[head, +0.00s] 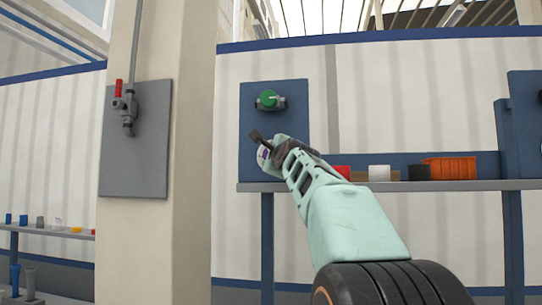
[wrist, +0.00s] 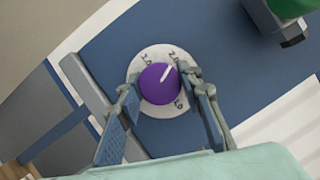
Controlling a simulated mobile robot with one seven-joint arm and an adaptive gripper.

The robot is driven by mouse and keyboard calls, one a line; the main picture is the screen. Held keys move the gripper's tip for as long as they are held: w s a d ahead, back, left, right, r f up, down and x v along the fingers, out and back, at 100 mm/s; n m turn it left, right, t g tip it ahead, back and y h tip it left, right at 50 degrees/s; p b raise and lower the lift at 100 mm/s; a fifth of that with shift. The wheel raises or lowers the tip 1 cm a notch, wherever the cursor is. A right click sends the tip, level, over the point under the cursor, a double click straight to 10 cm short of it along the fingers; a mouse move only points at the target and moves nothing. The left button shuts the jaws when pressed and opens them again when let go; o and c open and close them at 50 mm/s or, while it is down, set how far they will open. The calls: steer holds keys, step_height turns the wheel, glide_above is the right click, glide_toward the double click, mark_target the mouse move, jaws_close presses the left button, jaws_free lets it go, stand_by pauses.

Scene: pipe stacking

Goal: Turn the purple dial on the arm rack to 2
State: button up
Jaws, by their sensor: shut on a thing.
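The purple dial (wrist: 158,86) sits on a white round plate (wrist: 150,54) fixed to the blue panel (wrist: 110,40) in the wrist view. Its white pointer line points up and to the right, close to a small mark on the plate's upper right edge. The marks are tilted and too small to read surely. My gripper (wrist: 161,92) has one finger on each side of the dial and is shut on it. In the head view my gripper (head: 262,146) is at the lower part of the blue panel (head: 252,105), and only a sliver of purple shows there.
A green-handled valve (head: 269,100) is above my gripper on the same panel. A shelf (head: 460,185) to the right holds an orange bin (head: 448,168) and small containers. A pillar with a grey panel (head: 135,165) and red-handled valve (head: 119,88) stands left.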

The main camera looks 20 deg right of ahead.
steer(key=shift+n, duration=0.7)
steer(key=o, duration=1.2)
steer(key=shift+c, duration=0.2)
steer(key=r+v, duration=0.1)
steer(key=v, duration=0.6)
steer(key=shift+s+f, duration=0.3)
steer(key=shift+f, duration=0.1)
